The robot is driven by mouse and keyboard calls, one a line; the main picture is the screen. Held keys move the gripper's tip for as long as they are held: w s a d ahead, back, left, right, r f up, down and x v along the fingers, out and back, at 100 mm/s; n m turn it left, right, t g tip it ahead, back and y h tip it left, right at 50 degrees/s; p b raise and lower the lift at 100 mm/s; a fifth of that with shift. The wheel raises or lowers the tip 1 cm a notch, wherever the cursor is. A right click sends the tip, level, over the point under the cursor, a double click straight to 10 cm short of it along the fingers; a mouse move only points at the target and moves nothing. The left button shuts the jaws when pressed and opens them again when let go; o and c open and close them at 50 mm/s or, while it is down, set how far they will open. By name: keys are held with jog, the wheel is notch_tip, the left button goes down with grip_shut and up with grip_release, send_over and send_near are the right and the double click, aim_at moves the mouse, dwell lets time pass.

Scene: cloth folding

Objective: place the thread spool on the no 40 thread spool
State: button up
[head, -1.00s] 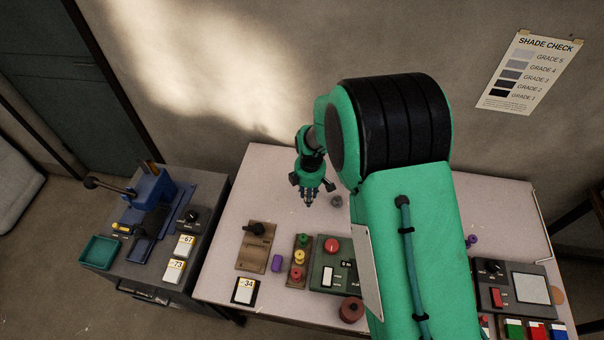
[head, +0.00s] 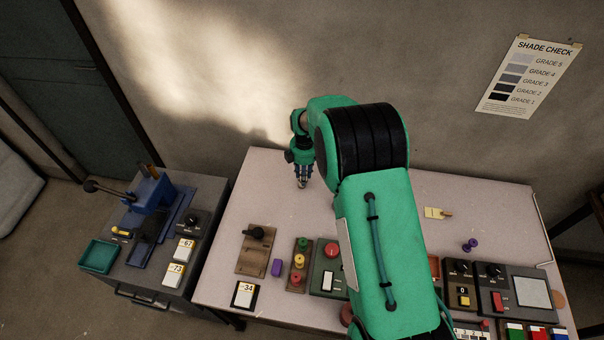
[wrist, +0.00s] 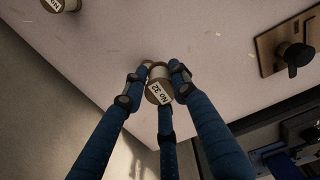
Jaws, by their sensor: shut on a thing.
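My gripper (head: 301,180) is shut on a pale thread spool (wrist: 159,92) with tan ends. In the wrist view its three blue fingers close around the spool, and its end label seems to read NO 32. The gripper (wrist: 158,74) holds it above the table's back left part. A second spool (wrist: 60,5) with a similar label lies at the wrist view's top left edge, apart from the held one. It is cut off by the frame and its number is not readable, so I cannot tell whether it is the no 40 spool. No such spool is distinct in the head view.
On the table (head: 240,215) are a wooden board with a dark knob (head: 253,250), a rack of coloured knobs (head: 299,262), a purple block (head: 277,267) and a purple spool-shaped thing (head: 470,245). Control boxes (head: 494,288) line the front right. My arm hides the middle.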

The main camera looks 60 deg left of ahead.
jog(key=shift+w+a+f, duration=0.1)
jog(key=shift+w+a, duration=0.2)
jog(key=shift+a, duration=0.35)
jog(key=shift+w+a+f, duration=0.1)
jog(key=shift+w+a, duration=0.2)
jog(key=shift+a, duration=0.3)
jog(key=shift+w+a, duration=0.3)
jog(key=shift+a, duration=0.35)
jog(key=shift+f, duration=1.75)
jog(key=shift+f, duration=0.15)
jog(key=o, duration=1)
jog(key=shift+r, duration=0.2)
notch_tip(320, 180, up, 12)
